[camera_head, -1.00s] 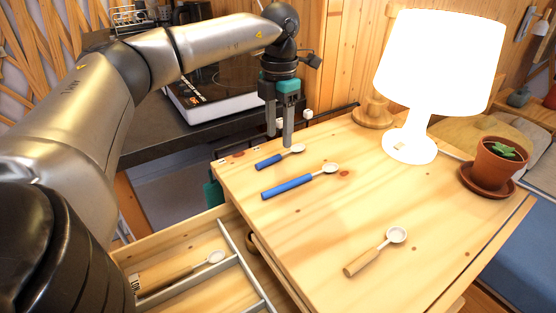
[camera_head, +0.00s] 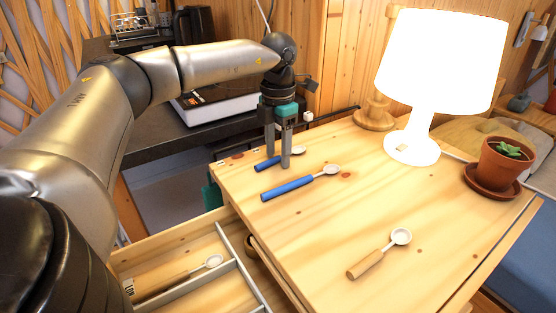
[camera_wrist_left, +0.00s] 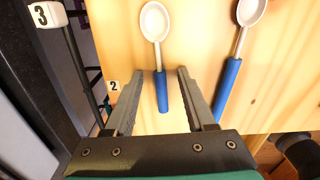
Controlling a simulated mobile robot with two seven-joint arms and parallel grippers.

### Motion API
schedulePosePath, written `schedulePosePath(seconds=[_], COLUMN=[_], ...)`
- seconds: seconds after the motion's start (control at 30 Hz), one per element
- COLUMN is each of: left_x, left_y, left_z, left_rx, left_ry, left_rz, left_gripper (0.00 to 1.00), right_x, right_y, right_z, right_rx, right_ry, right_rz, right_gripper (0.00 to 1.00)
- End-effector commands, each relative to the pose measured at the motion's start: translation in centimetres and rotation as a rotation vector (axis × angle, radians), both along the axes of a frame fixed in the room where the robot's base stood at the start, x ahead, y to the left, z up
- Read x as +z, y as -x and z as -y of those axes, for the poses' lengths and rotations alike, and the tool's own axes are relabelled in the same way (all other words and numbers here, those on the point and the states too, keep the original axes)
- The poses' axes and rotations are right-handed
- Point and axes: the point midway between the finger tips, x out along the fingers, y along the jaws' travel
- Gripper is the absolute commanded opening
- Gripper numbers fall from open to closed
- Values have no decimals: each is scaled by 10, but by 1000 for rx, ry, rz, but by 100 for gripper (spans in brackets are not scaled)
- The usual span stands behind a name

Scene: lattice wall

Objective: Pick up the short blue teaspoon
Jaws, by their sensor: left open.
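The short blue teaspoon (camera_head: 267,163) lies on the wooden table top near its back left edge, with a blue handle and a white bowl. In the left wrist view the short blue teaspoon (camera_wrist_left: 161,92) lies with its handle between the fingers, bowl pointing away. My left gripper (camera_head: 278,160) points down over it, open, with a finger on either side of the handle; one finger hides part of the spoon in the head view. The wrist view also shows my open left gripper (camera_wrist_left: 160,72). I cannot tell the exact height of the fingertips. My right gripper is not in view.
A longer blue spoon (camera_head: 288,188) lies close beside it, also in the wrist view (camera_wrist_left: 228,88). A wooden-handled spoon (camera_head: 368,262) lies nearer the front. A lit lamp (camera_head: 412,150) and a potted plant (camera_head: 497,165) stand right. An open drawer (camera_head: 232,240) holds another spoon (camera_head: 205,265).

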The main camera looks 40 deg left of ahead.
Motion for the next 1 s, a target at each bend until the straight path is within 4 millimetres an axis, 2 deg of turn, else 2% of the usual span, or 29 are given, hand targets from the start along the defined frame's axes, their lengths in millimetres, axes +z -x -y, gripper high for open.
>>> schedulePosePath(seconds=[0.07, 0.57, 1.0], left_x=[0, 0, 0], left_y=[0, 0, 0], left_z=[0, 0, 0], left_rx=[0, 0, 0], left_ry=[0, 0, 0], left_rz=[0, 0, 0], left_gripper=[55, 0, 0], right_x=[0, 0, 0], right_y=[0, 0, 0], right_z=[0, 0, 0], right_rx=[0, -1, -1], right_ry=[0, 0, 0], right_rz=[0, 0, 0], right_gripper=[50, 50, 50])
